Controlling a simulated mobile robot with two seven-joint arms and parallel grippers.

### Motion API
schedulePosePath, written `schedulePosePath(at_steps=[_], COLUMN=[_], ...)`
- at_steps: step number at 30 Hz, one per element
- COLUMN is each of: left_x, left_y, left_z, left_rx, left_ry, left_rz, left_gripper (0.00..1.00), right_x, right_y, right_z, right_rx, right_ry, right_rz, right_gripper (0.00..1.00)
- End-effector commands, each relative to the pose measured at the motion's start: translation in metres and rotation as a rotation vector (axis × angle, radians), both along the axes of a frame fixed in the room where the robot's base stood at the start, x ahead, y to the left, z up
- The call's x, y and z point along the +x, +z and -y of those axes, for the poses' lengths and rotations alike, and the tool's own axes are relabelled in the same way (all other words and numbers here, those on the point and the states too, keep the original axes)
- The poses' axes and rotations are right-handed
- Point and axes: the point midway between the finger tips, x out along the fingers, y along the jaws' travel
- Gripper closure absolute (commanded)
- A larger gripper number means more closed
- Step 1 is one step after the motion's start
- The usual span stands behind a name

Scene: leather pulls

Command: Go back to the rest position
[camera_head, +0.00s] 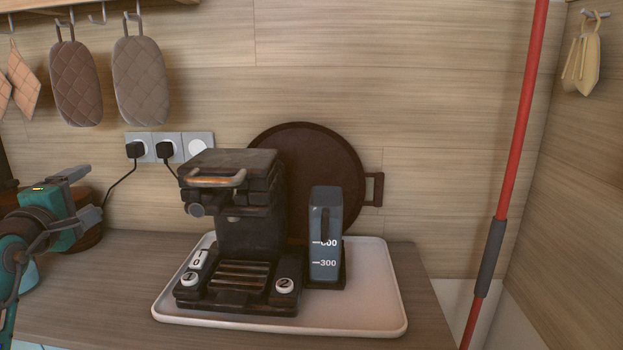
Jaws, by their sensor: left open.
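My left gripper (88,197) shows at the left edge of the head view, a teal and grey hand with its fingers pointing right. It is open, with nothing seen between its fingers. It is above the counter's left part, left of the coffee machine (248,225) and apart from it. The dark, worn machine stands on a white tray (375,310), with an orange-brown handle on top and a switch and two numbered knobs on its base. My right gripper is not in the head view.
A water container (325,230) stands on the tray beside the machine. A round dark pan (330,160) leans on the wall behind. Plugs with cables (165,150) sit in the wall sockets. A red pole (515,150) stands at the right. Oven mitts (140,80) hang above.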

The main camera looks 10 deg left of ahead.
Motion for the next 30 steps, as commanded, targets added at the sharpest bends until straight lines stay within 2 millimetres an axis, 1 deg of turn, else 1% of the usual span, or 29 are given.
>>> schedulePosePath(at_steps=[3,5,6,8,9,11,12,14,15,17,18,20,21,23,24,25,26,27,29,30], left_x=[0.004,0.001,-0.003,-0.011,-0.017,-0.028,-0.036,-0.047,-0.054,-0.063,-0.068,-0.075,-0.080,-0.087,-0.092,-0.096,-0.101,-0.109,-0.123,-0.134], left_y=[0.005,0.011,0.014,0.020,0.023,0.027,0.029,0.028,0.024,0.015,0.005,-0.014,-0.031,-0.060,-0.083,-0.101,-0.119,-0.145,-0.183,-0.206], left_z=[0.050,0.075,0.089,0.108,0.118,0.129,0.133,0.134,0.132,0.127,0.122,0.115,0.110,0.107,0.106,0.108,0.111,0.117,0.132,0.143], left_rx=[-0.203,-0.342,-0.446,-0.622,-0.749,-0.962,-1.112,-1.349,-1.512,-1.758,-1.925,-2.172,-2.333,-2.565,-2.710,-2.813,2.809,2.676,2.472,2.343], left_ry=[-0.178,-0.272,-0.333,-0.419,-0.473,-0.545,-0.581,-0.621,-0.633,-0.630,-0.611,-0.554,-0.496,-0.374,-0.267,-0.172,0.064,-0.085,-0.300,-0.427], left_rz=[0.166,0.258,0.318,0.406,0.464,0.553,0.611,0.695,0.753,0.837,0.894,0.982,1.044,1.142,1.213,1.267,-1.280,-1.246,-1.203,-1.181], left_gripper=[0.24,0.24,0.24,0.24,0.24,0.24,0.24,0.24,0.24,0.24,0.24,0.24,0.24,0.24,0.24,0.24,0.24,0.24,0.24,0.24], right_x=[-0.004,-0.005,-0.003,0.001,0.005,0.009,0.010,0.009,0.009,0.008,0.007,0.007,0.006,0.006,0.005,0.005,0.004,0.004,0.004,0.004], right_y=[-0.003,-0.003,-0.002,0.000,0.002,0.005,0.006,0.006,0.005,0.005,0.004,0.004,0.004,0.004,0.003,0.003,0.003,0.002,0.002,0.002], right_z=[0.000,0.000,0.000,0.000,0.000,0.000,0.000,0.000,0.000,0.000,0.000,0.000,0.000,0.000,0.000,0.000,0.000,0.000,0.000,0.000], right_rx=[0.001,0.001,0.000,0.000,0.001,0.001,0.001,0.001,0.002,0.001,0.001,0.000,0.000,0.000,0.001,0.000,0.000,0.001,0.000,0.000], right_ry=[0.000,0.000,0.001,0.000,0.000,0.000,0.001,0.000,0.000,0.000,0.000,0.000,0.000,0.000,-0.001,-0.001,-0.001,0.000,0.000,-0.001], right_rz=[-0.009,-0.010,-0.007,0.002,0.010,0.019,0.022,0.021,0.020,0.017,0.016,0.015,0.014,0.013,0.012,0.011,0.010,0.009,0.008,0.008], right_gripper=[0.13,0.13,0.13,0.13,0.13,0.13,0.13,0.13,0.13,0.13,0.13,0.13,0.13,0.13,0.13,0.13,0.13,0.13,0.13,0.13])
